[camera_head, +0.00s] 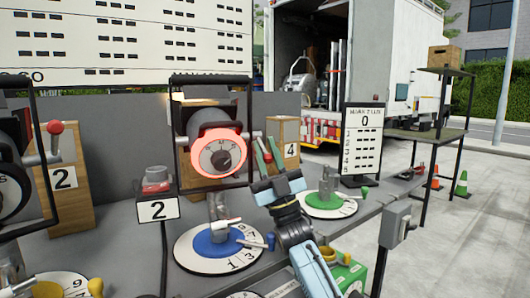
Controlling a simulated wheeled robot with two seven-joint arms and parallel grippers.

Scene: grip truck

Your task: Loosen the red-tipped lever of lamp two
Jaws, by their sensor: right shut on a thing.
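The fingers hide most of the lever. A second lamp (12,185), partly cut off at the left edge, has a red knob (55,127). My left gripper is not in view.
Below the lamp is a blue-centred numbered dial (212,243); a green-centred dial (322,203) is to its right. A wooden block labelled 4 (287,138) stands behind my right gripper. A grey box (394,226) is at the bench's right edge. The pavement is open farther right.

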